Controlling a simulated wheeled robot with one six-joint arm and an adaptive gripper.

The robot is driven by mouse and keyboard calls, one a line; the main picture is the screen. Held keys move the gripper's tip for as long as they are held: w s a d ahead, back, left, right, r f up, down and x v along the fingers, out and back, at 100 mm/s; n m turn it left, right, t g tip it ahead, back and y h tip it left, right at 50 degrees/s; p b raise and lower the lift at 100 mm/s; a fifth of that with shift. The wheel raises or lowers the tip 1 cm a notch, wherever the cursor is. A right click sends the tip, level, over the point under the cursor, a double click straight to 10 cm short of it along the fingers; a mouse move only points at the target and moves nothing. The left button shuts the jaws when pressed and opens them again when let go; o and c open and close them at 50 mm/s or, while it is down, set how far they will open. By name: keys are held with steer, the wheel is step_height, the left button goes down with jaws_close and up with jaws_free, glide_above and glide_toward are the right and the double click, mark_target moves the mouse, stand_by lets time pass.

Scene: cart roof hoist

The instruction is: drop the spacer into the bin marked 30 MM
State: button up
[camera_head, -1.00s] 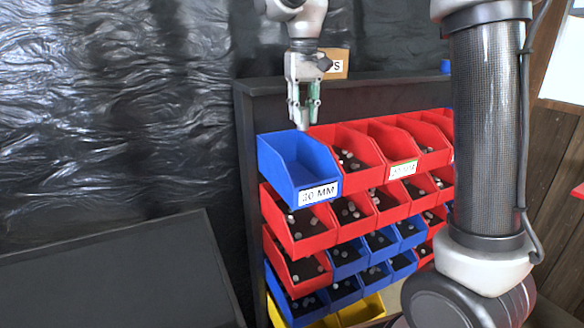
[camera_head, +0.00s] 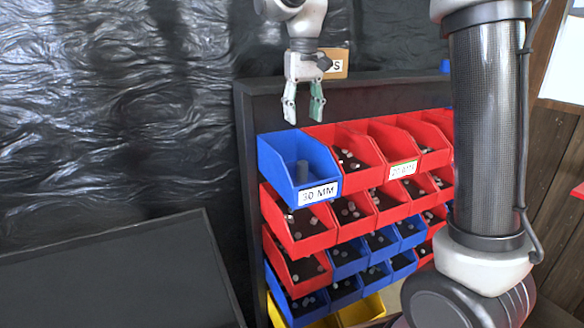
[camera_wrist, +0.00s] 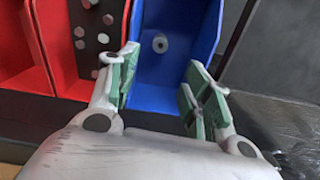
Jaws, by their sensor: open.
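The blue bin (camera_head: 277,168) carries a white label reading 30 MM and sits at the left end of the top row. The spacer (camera_head: 302,172), a small grey cylinder, shows upright inside this bin. I cannot tell whether it rests on the bin floor. In the wrist view the spacer (camera_wrist: 160,44) appears end-on as a small ring with a dark hole, against the blue bin (camera_wrist: 172,80). My gripper (camera_head: 304,112) is open and empty above the bin, apart from the spacer. Its green-padded fingers (camera_wrist: 162,75) stand wide apart in the wrist view.
Red bins (camera_head: 351,142) with small round pieces stand directly right of the blue bin. More red, blue and yellow bins fill the rows below. A dark rack back (camera_head: 375,95) rises behind, with a cardboard box (camera_head: 337,65) beyond it.

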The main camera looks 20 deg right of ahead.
step_height(320, 180, up, 11)
steer(key=s+d+f+t, duration=0.1)
steer(key=s+d, duration=0.4)
steer(key=s, duration=0.1)
steer(key=s+d+f+t, duration=0.1)
steer(key=s+d+f, duration=0.2)
steer(key=s+f, duration=0.2)
steer(key=s+d+f+t, duration=0.1)
steer(key=s+d+f, duration=0.2)
steer(key=s, duration=0.6)
steer(key=s+d+f+m+t, duration=0.1)
steer(key=s+d+f, duration=0.3)
steer(key=s+f, duration=0.3)
steer(key=shift+f, duration=0.5)
